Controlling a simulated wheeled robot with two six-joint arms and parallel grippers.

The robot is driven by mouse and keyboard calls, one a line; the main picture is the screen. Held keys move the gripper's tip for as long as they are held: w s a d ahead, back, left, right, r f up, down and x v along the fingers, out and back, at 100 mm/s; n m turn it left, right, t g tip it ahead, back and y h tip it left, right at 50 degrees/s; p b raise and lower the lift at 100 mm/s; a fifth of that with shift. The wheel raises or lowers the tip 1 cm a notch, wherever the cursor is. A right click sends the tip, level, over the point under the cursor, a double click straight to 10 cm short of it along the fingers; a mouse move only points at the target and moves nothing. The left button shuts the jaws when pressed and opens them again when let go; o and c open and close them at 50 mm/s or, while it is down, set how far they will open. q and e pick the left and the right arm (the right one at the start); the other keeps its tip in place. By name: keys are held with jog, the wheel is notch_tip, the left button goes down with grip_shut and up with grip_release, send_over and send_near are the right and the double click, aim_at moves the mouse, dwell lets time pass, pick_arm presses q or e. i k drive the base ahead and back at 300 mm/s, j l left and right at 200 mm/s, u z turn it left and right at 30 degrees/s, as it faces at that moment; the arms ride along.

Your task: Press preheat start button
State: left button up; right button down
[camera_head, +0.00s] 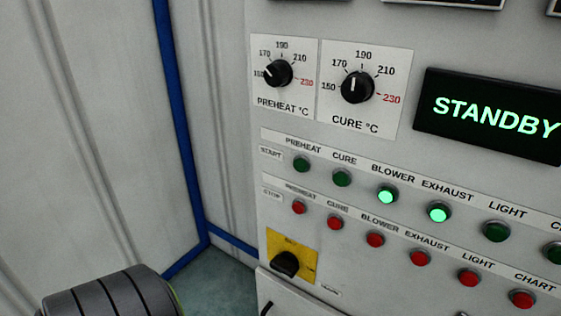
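The preheat start button (301,164) is a dark green, unlit round button. It is the leftmost in the START row of the control panel, under the label PREHEAT. Directly below it is the red preheat stop button (299,207). The cure start button (341,178) to its right is also dark green. The blower start button (387,195) and exhaust start button (438,213) glow bright green. Neither gripper shows in this view, and nothing covers the preheat buttons.
Above are the preheat dial (278,73) and cure dial (357,88). A dark display (490,116) reads STANDBY. A black rotary switch (285,264) on a yellow plate sits below the buttons. A pale wall (90,120) with a blue edge strip stands left of the panel.

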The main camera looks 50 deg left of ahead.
aim_at(300, 165)
jog(key=u, duration=1.35)
